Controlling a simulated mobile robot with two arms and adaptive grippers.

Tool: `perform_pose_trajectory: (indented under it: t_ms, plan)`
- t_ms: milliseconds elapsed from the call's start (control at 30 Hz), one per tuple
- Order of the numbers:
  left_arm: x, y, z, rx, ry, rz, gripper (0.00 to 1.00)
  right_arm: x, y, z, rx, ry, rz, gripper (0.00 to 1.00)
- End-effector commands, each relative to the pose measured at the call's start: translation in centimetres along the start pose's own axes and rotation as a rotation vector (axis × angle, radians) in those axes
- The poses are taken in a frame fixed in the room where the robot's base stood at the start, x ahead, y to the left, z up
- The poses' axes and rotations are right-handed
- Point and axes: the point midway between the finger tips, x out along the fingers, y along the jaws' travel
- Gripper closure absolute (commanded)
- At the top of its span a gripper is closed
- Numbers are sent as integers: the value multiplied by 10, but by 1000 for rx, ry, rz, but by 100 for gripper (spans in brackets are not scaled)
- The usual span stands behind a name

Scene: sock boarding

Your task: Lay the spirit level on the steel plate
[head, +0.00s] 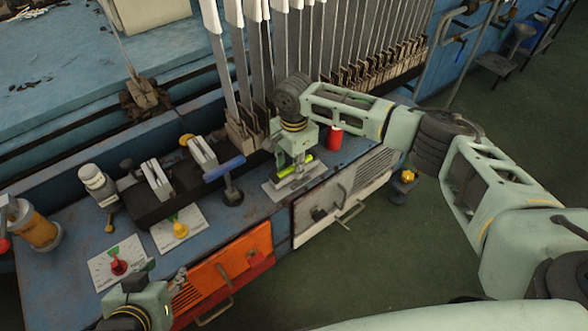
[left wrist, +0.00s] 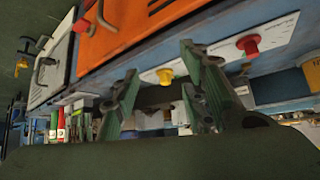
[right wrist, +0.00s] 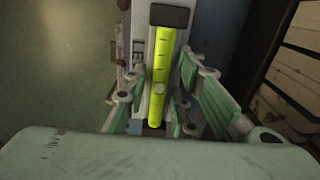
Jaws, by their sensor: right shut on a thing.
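The spirit level (head: 308,165) has a bright yellow-green body; in the right wrist view it (right wrist: 161,85) runs lengthwise between the fingers, with a dark end block. My right gripper (head: 296,172) is shut on it, pointing down over the steel plate (head: 277,194). The plate is a flat grey sheet at the right end of the blue bench. The level is over or on the plate; I cannot tell whether its underside touches. My left gripper (head: 152,284) is low at the bench front; in the left wrist view its fingers (left wrist: 163,100) are apart and empty.
A red can (head: 334,138) stands behind the plate. A blue-handled tool (head: 226,172) stands to its left. Dial plates with a yellow knob (head: 180,229) and a red knob (head: 119,266) lie further left. Orange (head: 222,275) and white drawers form the bench front. Tall boards rise behind.

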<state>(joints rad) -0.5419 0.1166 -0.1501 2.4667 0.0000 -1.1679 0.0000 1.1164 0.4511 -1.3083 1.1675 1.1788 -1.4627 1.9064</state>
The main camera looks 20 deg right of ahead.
Motion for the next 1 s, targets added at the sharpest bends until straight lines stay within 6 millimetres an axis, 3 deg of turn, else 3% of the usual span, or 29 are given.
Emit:
perform_pose_trajectory:
  t_ms: [200, 700, 733, 933, 1000]
  plan:
    - [3, 3, -22, 2, 98, 5, 60, 9, 0, 0, 0, 1, -1, 100]
    - [2, 2, -16, 1, 67, 3, 60, 11, 0, 0, 0, 0, -1, 100]
    - [2, 2, -14, 1, 62, 3, 60, 11, 0, 0, 0, 0, -1, 75]
    - [2, 2, -14, 1, 63, 3, 60, 11, 0, 0, 0, 0, -1, 57]
    - [2, 2, -14, 1, 63, 3, 60, 11, 0, 0, 0, 0, -1, 57]
